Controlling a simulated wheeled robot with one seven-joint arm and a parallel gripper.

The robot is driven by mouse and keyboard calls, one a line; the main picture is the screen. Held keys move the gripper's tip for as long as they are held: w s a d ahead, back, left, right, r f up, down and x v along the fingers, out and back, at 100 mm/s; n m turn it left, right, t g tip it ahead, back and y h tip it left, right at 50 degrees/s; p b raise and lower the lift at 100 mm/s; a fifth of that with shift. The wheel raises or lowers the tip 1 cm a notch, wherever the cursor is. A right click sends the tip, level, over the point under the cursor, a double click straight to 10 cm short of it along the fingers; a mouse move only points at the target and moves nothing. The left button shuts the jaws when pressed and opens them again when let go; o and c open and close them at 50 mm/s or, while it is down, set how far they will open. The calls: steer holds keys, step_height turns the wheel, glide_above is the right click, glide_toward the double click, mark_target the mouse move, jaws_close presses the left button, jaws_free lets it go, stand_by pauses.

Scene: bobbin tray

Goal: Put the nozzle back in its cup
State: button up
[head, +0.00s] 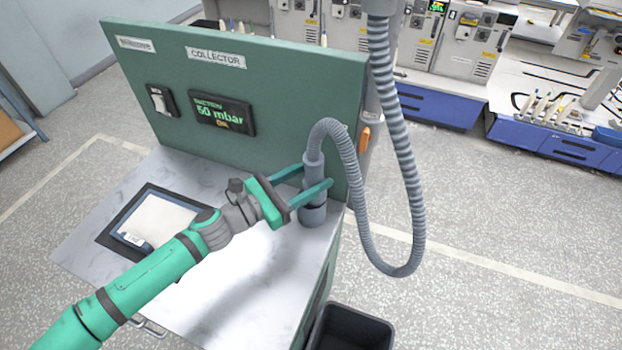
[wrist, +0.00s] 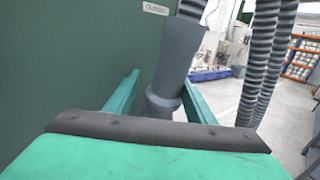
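The grey nozzle (head: 313,178) stands roughly upright at the right end of the worktop, with a ribbed hose curving from its top. Its lower end meets the grey cup (head: 313,215); I cannot tell how deep it sits. My gripper (head: 317,175) reaches in from the left with one finger on each side of the nozzle. In the wrist view the nozzle (wrist: 176,60) stands between the two green fingers of my gripper (wrist: 162,82), with gaps beside it, so the gripper looks open. The cup is hidden in the wrist view.
A green collector panel (head: 240,90) with a display rises close behind the nozzle. The ribbed hose (head: 408,190) hangs in a loop to the right. A framed pad (head: 155,220) lies on the worktop (head: 225,300). A black bin (head: 350,330) stands below the right edge.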

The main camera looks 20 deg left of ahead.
steer(key=shift+a+f, duration=0.2)
steer(key=shift+f, duration=0.6)
steer(key=v, duration=1.2)
steer(key=shift+r, duration=0.3)
steer(key=shift+d, duration=0.15)
